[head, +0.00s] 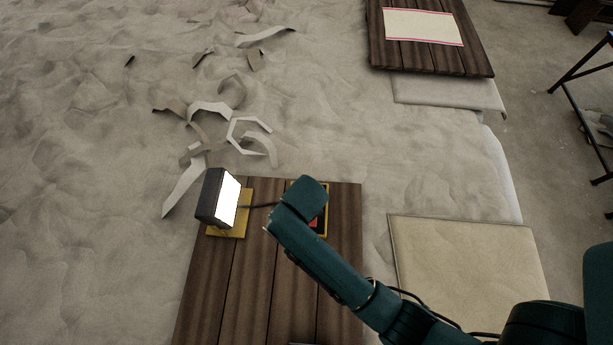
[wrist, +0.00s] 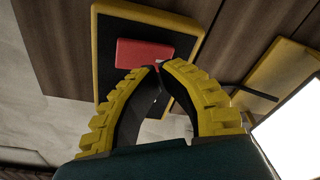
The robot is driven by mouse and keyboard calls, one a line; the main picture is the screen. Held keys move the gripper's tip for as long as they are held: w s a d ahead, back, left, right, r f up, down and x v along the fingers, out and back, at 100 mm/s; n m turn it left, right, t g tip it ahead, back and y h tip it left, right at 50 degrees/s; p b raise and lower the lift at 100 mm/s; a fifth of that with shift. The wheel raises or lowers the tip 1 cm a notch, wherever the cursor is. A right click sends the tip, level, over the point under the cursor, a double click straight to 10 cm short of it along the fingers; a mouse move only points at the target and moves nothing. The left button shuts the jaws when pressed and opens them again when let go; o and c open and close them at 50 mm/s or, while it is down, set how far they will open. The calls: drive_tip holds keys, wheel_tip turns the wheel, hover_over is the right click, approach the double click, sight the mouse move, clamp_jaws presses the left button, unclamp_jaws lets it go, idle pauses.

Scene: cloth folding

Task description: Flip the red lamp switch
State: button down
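The red switch (wrist: 140,52) sits on a black plate with a yellow border (wrist: 108,60) in the wrist view. In the head view a bit of the red switch (head: 313,223) shows beside my arm, which hides most of it. My gripper (wrist: 161,66) has its yellow-padded fingertips together, with nothing seen between them. The tips overlap the lower right edge of the red switch; I cannot tell whether they touch it. The lamp (head: 207,197) stands left of the switch on a yellow base (head: 244,207), its panel bright white. It also shows in the wrist view (wrist: 295,125).
Lamp and switch stand on a dark plank board (head: 250,290), with a dark cable between them. Bent strips lie on the sandy ground behind. A beige pad (head: 465,260) lies at right. Another plank board (head: 430,60) with a cream cloth (head: 422,26) is at the back.

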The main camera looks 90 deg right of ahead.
drive_tip(key=shift+r, duration=2.3)
